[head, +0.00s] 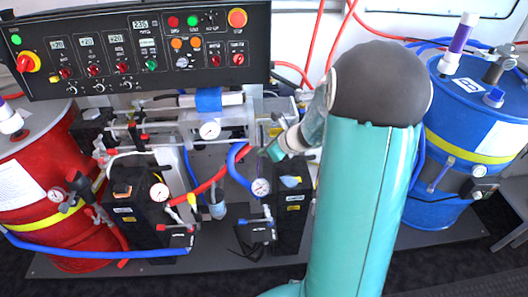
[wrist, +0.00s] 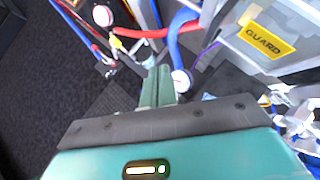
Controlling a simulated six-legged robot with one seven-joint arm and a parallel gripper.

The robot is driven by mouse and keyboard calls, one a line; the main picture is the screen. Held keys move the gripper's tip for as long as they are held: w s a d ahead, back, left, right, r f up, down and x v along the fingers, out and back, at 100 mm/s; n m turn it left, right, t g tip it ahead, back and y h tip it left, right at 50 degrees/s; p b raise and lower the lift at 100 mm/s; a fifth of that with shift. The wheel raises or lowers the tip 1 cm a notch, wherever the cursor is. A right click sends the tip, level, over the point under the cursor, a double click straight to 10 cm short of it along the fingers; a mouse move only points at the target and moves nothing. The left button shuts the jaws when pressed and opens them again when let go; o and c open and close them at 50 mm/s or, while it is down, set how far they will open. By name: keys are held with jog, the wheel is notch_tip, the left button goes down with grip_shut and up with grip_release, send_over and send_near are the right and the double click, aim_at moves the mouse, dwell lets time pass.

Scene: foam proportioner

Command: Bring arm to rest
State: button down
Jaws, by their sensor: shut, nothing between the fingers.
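My arm rises in teal in front of the machine in the head view, with a dark grey elbow at its top. Its forearm bends down behind the upper link, towards the middle of the machine. My gripper (wrist: 158,86) shows in the wrist view as two green fingers lying together, shut with nothing between them. In that view the fingertips point at the hoses and a white gauge (wrist: 181,82), which appears close to their right side. I cannot tell whether they touch. In the head view the gripper's fingers are small and partly hidden.
A black control panel (head: 130,88) spans the back left. A red drum (head: 40,180) stands at left and a blue drum (head: 470,130) at right. Red and blue hoses, gauges and black pump blocks (head: 138,200) crowd the middle. A yellow GUARD label (wrist: 266,43) shows in the wrist view. Dark floor (wrist: 50,100) is clear.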

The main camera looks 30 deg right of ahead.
jog(key=s+a+r+n+g, duration=0.3)
jog(key=s+a+r+n, duration=0.8)
jog(key=a+r+n, duration=0.3)
jog(key=s+a+r+n+h, duration=0.2)
jog(key=s+r+n+h, duration=0.2)
jog(key=s+n, duration=0.8)
jog(key=r+n, duration=0.1)
jog(key=n, duration=0.3)
jog(key=shift+s+a+n+t, duration=0.15)
jog(key=shift+s+n+t, duration=0.05)
jog(key=shift+n+t, duration=0.1)
